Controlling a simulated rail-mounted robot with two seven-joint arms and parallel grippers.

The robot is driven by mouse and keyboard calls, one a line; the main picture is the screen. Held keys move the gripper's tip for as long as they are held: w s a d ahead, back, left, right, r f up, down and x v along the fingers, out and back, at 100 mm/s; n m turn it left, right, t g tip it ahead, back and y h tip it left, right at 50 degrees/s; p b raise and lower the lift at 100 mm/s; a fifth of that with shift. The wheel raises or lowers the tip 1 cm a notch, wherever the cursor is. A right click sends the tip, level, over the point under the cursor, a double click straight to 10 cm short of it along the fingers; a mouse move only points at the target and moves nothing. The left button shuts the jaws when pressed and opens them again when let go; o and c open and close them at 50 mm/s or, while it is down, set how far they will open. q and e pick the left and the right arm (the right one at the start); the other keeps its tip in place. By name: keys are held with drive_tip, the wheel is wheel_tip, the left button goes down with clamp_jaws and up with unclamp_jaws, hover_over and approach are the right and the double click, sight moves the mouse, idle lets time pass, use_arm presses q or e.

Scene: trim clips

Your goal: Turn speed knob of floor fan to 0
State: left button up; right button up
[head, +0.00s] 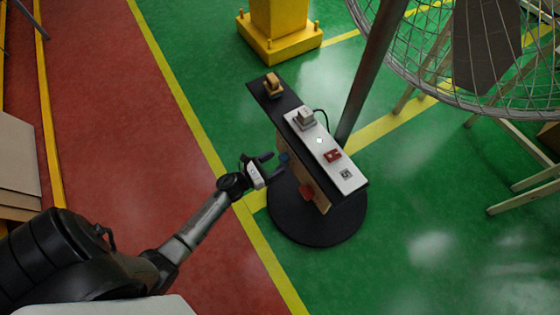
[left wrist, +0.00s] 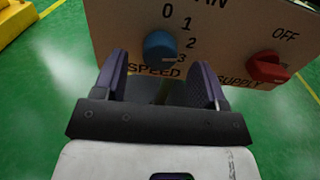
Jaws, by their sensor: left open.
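The blue speed knob (left wrist: 160,46) is on the fan's tan control panel (left wrist: 110,30), above the word SPEED, with 0, 1, 2 and 3 printed around its upper and right side. A pale mark at its lower right seems to be near the 3, but I cannot be sure of its setting. My left gripper (left wrist: 163,82) is open and empty, its two fingers below and on either side of the knob, apparently short of it. In the head view, my left gripper (head: 271,166) is just left of the knob (head: 283,158). My right gripper is not in view.
A red supply knob (left wrist: 268,67) sits right of the speed knob, near the word OFF. The panel hangs under a narrow shelf (head: 350,182) beside the fan's pole (head: 372,70) and round black base (head: 320,232). The fan cage (head: 440,90) is upper right.

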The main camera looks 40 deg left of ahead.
use_arm(q)
drive_tip(key=shift+x, duration=1.3)
drive_tip(key=c, duration=0.9)
